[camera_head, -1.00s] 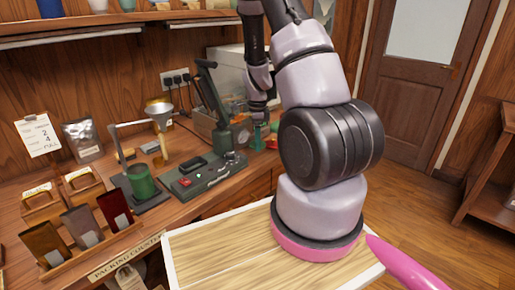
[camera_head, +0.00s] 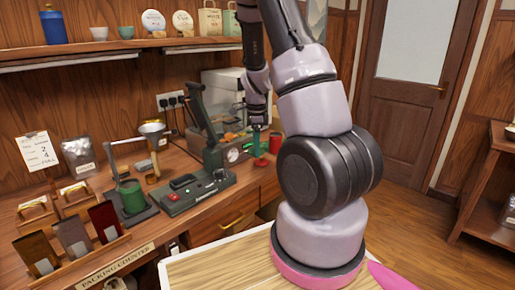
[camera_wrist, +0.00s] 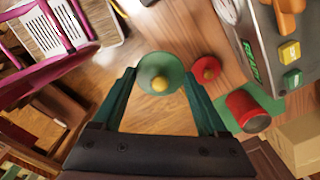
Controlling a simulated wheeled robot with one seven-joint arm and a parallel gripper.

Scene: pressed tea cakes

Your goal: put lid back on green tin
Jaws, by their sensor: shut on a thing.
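A round green lid (camera_wrist: 153,69) with a yellow knob is between the two teal fingers of my gripper (camera_wrist: 160,80) in the wrist view. The gripper is shut on it, and wooden floor shows beneath it. In the head view my gripper (camera_head: 257,148) hangs near the counter's right end, and the lid is too small to make out clearly. A green cylinder, seemingly the green tin (camera_head: 132,196), stands upright on a dark stand with an arm on the counter, well left of my gripper. Its top is hard to make out.
A red tin (camera_wrist: 245,112) and a red lid (camera_wrist: 206,70) are right of my gripper in the wrist view. Packets stand at the left.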

